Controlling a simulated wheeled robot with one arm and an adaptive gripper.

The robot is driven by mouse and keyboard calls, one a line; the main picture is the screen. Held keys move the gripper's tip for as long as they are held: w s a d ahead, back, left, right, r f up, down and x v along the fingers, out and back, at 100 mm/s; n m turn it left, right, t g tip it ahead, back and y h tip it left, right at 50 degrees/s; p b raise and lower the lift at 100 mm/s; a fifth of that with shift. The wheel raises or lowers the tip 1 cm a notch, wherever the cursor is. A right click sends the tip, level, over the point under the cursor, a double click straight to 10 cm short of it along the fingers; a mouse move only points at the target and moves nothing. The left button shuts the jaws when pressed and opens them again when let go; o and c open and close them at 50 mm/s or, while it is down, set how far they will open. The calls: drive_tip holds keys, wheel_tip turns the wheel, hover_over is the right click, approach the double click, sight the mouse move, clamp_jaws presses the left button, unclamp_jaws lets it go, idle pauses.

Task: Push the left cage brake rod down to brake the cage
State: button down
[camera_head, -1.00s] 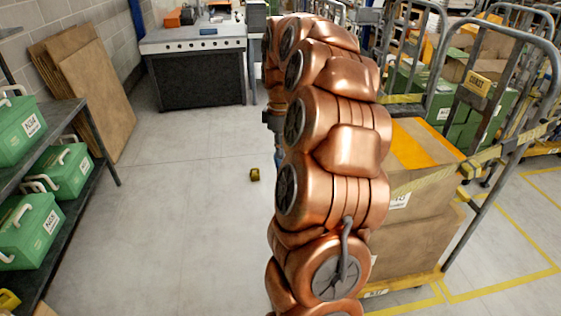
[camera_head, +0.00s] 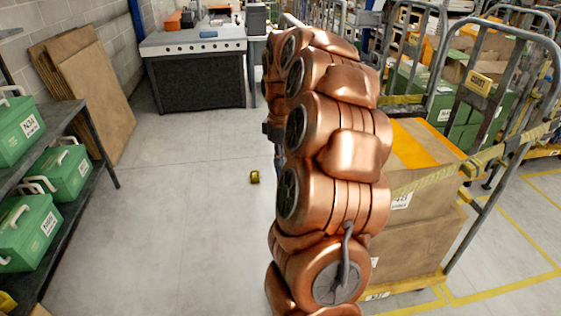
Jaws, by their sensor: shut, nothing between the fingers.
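The nearest roll cage (camera_head: 503,118) stands on the right, with grey tube rails, a yellow strap and a yellow base (camera_head: 432,285). It holds stacked cardboard boxes (camera_head: 420,245). My copper arm covers the cage's left side, and I cannot make out a brake rod. My gripper (camera_head: 279,154) shows only as a small dark and bluish part at the left edge of my arm, pointing down. It is shut and empty; most of it is hidden behind the arm. I see no contact between it and the cage.
A small yellow object (camera_head: 255,177) lies on the open floor left of my arm. A shelf (camera_head: 85,165) with green boxes (camera_head: 25,230) and leaning cardboard sheets (camera_head: 85,85) line the left. A grey workbench (camera_head: 195,45) stands behind. More cages stand at back right.

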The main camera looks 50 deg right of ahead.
drive_tip(key=shift+f+b, duration=0.8)
drive_tip(key=shift+f, duration=0.85)
drive_tip(key=shift+r+p, duration=0.95)
drive_tip(key=shift+r, duration=2.6)
drive_tip(key=shift+a, duration=0.2)
drive_tip(key=s+a, duration=0.3)
drive_tip(key=a, duration=0.8)
drive_tip(key=s+a, duration=0.4)
drive_tip(key=a, duration=0.7)
drive_tip(key=s+a+f+m+g, duration=0.1)
drive_tip(key=s+a+f+m, duration=0.1)
drive_tip(key=s+a, duration=0.3)
drive_tip(key=s+a+f+m, duration=0.2)
drive_tip(key=s+a, duration=0.3)
drive_tip(key=s, duration=0.6)
drive_tip(key=shift+s+f+m+g, duration=0.3)
drive_tip(key=shift+s+f+g, duration=0.1)
drive_tip(key=shift+f, duration=0.5)
